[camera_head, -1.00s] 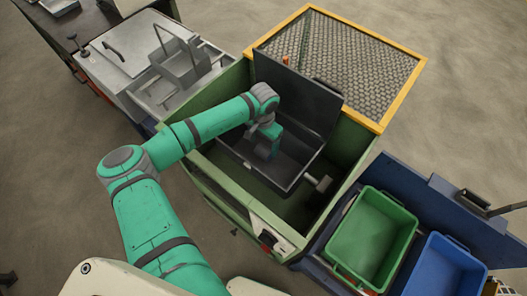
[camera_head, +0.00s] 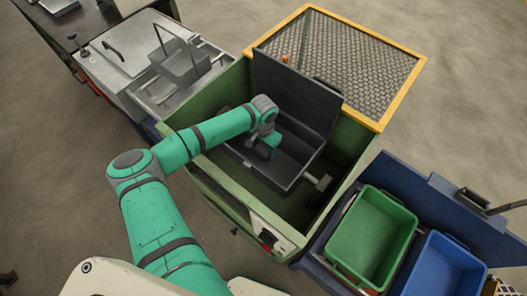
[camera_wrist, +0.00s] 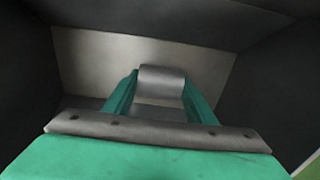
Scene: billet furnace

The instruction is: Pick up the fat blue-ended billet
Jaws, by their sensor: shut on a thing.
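In the wrist view, my gripper (camera_wrist: 161,98) has its two green fingers shut on a short grey cylindrical billet (camera_wrist: 162,82). It lies crosswise between the fingertips. No blue end shows from this side, so I cannot tell its end colour. In the head view, my gripper (camera_head: 266,150) points down inside a dark open bin (camera_head: 290,180). The billet cannot be made out clearly there. A pale bin wall stands just beyond the billet in the wrist view.
The bin's dark raised lid (camera_head: 297,95) stands close behind my gripper. The bin sits in a green-walled housing (camera_head: 215,192) beside a yellow-framed mesh panel (camera_head: 345,55). A green tub (camera_head: 372,240) and a blue tub (camera_head: 447,268) stand at the right. A grey machine (camera_head: 125,60) stands at the left.

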